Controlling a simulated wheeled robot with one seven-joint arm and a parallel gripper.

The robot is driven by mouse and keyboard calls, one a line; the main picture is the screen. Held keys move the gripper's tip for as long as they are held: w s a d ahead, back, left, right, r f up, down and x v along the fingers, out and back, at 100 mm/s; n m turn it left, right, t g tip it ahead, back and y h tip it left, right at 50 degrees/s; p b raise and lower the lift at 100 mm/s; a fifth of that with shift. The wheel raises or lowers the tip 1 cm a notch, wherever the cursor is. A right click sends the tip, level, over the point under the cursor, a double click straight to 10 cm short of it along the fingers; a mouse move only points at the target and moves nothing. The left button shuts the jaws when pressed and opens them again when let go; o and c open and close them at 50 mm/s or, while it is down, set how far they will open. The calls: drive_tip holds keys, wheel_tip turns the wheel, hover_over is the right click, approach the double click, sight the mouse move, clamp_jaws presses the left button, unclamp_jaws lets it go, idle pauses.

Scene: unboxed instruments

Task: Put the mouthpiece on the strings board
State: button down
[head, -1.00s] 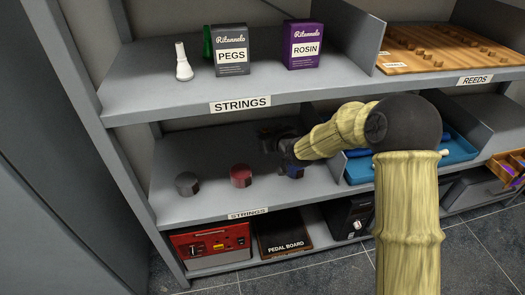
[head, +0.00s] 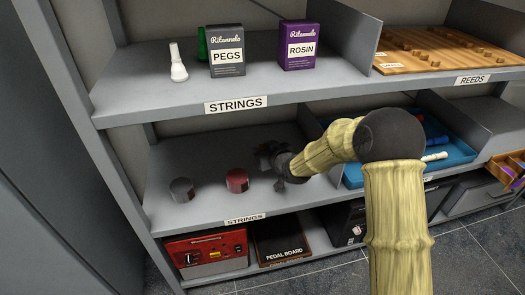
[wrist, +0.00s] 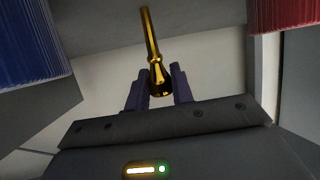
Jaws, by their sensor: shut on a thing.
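The gold mouthpiece (wrist: 155,62) shows in the wrist view, its wider end between the two fingers of my gripper (wrist: 158,88). My gripper is shut on it, and its narrow end points away from the gripper. In the head view my gripper (head: 272,158) is over the middle shelf board (head: 212,203), right of a red round item; the mouthpiece cannot be made out there. A STRINGS label (head: 245,220) is on this board's front edge. The upper board (head: 150,98) also carries a STRINGS label (head: 236,105).
A grey round item (head: 181,189) and the red one (head: 237,180) stand on the middle board. Blue (wrist: 38,42) and red (wrist: 292,32) ribbed items flank the wrist view. A blue tray (head: 460,152) lies right. A PEGS box (head: 228,52), ROSIN box (head: 298,46) and white item (head: 178,65) stand above.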

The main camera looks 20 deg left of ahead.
drive_tip(key=c, duration=1.2)
unclamp_jaws()
drive_tip(key=shift+s+d+r+p, duration=0.3)
drive_tip(key=shift+d+r, duration=0.05)
drive_tip(key=p+v, duration=0.3)
drive_tip(key=v, duration=0.8)
drive_tip(key=shift+f, duration=0.15)
